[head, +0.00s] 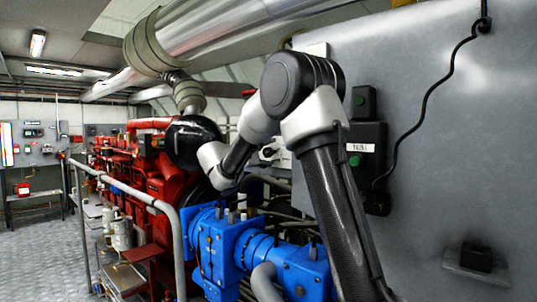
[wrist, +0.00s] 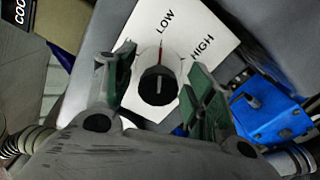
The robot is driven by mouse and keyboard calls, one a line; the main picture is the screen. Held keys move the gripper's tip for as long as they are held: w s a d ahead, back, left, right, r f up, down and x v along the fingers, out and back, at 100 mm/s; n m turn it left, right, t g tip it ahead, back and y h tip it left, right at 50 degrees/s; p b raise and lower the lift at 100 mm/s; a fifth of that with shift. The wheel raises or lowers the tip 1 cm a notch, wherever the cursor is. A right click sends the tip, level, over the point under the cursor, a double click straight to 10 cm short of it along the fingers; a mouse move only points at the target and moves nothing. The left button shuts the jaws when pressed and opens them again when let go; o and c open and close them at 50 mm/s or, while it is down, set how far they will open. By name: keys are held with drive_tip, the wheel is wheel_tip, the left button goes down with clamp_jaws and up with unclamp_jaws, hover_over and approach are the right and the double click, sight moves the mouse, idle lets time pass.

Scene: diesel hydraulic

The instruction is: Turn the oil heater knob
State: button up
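The oil heater knob (wrist: 158,85) is a round black knob with a light pointer mark, on a white label plate (wrist: 188,30) in the wrist view. The plate reads LOW above the knob and HIGH to the upper right; other lettering on the left is mostly hidden by a finger. The pointer mark points up, roughly toward LOW and a red line. My gripper (wrist: 160,76) is open, its green-padded fingers on either side of the knob with visible gaps in the picture. I cannot tell its depth from the knob. In the head view, I cannot make out the knob.
A blue machine block (head: 222,250) and a grey handrail (head: 170,215) stand below my arm in the head view. A red engine (head: 150,180) lies behind. A large grey cabinet (head: 460,150) with a hanging black cable (head: 428,95) fills the right.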

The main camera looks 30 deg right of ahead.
drive_tip(key=v, duration=1.2)
drive_tip(key=shift+w, duration=0.1)
drive_tip(key=s+d+f+g+y, duration=0.2)
drive_tip(key=s+f+g+y, duration=0.15)
drive_tip(key=s+f, duration=0.35)
drive_tip(key=s+d+f+g+y, duration=0.2)
drive_tip(key=s+f+y, duration=0.25)
drive_tip(key=f, duration=0.35)
drive_tip(key=s+a+f+m+t+y, duration=0.1)
drive_tip(key=s+m+y, duration=0.3)
drive_tip(key=s, duration=0.8)
drive_tip(key=s+a+f+m+t+y, duration=0.1)
drive_tip(key=s+y, duration=0.4)
drive_tip(key=s, duration=0.8)
drive_tip(key=shift+a+f+m+t, duration=0.15)
drive_tip(key=shift+a+m+t, duration=0.35)
drive_tip(key=shift+m+t, duration=0.65)
